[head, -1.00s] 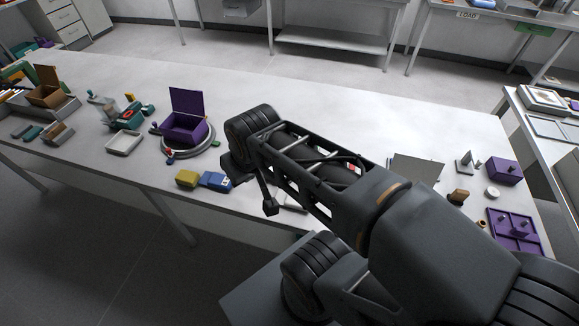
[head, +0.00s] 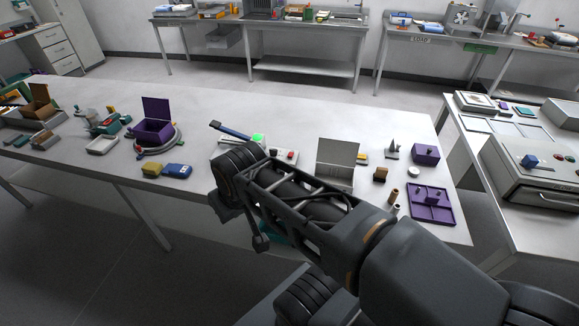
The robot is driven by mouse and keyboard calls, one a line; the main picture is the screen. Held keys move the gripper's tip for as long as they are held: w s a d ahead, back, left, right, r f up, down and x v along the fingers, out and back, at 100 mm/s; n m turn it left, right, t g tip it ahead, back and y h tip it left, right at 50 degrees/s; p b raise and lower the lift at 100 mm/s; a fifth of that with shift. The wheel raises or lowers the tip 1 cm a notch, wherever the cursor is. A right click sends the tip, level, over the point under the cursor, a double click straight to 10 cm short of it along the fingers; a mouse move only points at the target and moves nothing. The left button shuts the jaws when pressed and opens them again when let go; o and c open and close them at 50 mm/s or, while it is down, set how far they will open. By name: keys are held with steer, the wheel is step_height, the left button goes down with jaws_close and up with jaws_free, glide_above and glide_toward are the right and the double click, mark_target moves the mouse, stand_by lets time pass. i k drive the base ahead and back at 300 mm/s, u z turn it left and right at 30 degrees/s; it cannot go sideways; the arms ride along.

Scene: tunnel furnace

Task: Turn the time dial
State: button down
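I cannot make out a dial marked for time. A panel with a green light (head: 258,138) and red buttons (head: 290,154) sits on the long table, partly hidden behind my arm. A grey box-shaped machine (head: 545,180) at the right carries a blue knob-like part (head: 529,160) on top; whether this is the dial is unclear. My gripper (head: 260,243) seems to be the dark end part hanging below my wrist at the table's front edge. It is apart from both machines, and its fingers are too dark and small to read.
The long white table (head: 215,105) holds a purple open box (head: 153,131), yellow and blue blocks, an upright grey panel (head: 337,163) and a purple tray (head: 432,203). A second table stands at the right with floor between. Benches line the back wall.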

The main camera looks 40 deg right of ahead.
mark_target(273, 152)
steer(key=u, duration=1.05)
steer(key=i, duration=0.7)
steer(key=z, duration=2.7)
steer(key=i, duration=0.5)
steer(key=k, duration=0.5)
steer(key=u, duration=1)
steer(key=i, duration=0.5)
steer(key=z, duration=0.8)
